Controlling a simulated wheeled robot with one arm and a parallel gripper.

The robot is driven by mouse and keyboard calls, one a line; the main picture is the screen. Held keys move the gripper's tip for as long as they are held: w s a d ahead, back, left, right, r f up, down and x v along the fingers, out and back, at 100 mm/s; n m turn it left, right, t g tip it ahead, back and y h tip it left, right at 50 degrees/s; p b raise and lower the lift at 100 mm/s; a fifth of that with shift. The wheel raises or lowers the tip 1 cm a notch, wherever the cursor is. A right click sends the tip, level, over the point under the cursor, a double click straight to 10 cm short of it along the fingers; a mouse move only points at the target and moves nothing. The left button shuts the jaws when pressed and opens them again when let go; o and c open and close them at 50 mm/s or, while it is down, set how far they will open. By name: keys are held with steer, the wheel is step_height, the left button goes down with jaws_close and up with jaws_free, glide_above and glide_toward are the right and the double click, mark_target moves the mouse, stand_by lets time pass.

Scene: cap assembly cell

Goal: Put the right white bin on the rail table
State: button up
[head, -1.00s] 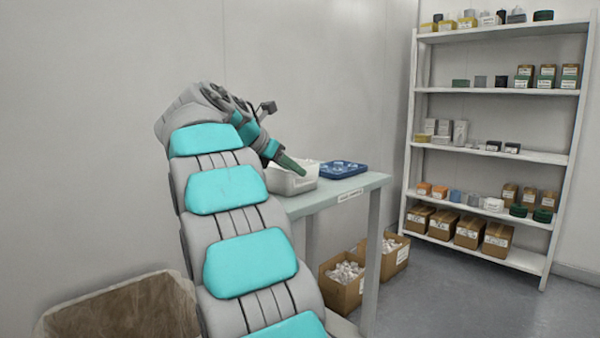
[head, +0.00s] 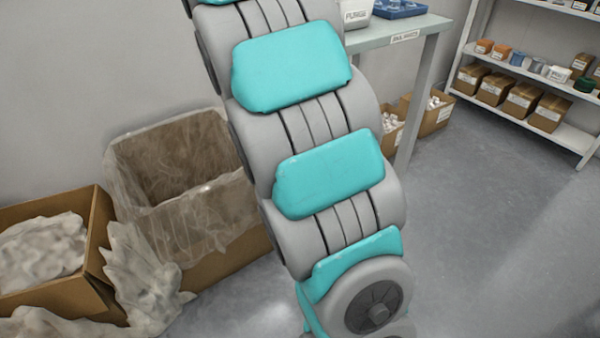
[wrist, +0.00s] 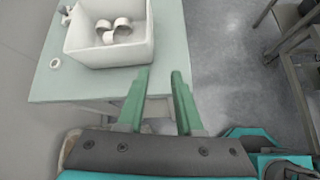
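A white bin (wrist: 112,54) stands on a pale green table (wrist: 75,85) in the wrist view, with a few white ring-shaped parts inside. In the head view a white bin (head: 357,14) with a dark-lettered label shows at the top edge, partly cut off, on the table (head: 415,24). I cannot tell whether it is the right bin of a pair. My gripper (wrist: 160,72) is open, its two green fingers apart with nothing between them. The fingertips show just below the bin's near side in the wrist view; their height is unclear. In the head view the gripper is out of frame.
A blue tray (head: 402,9) sits right of the bin. Cardboard boxes (head: 436,112) stand under the table. A shelf (head: 515,112) is at the right. A plastic-lined box (head: 205,215) and another box (head: 45,290) stand at left. Floor (head: 490,240) at right is clear.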

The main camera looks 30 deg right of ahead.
steer(key=s+a+f+m+g+y, duration=0.1)
steer(key=s+a+f+m+y, duration=0.2)
steer(key=s+a+f+m, duration=0.2)
steer(key=s+a+f+m+g+y, duration=0.1)
steer(key=s+a+f+m+y, duration=0.2)
steer(key=s+a+f, duration=0.9)
steer(key=s+a+f+m+g+y, duration=0.1)
steer(key=s+a+f+m+y, duration=0.3)
steer(key=s+f, duration=1.3)
steer(key=a+m, duration=0.4)
steer(key=shift+s+a+m, duration=0.2)
steer(key=shift+m, duration=0.2)
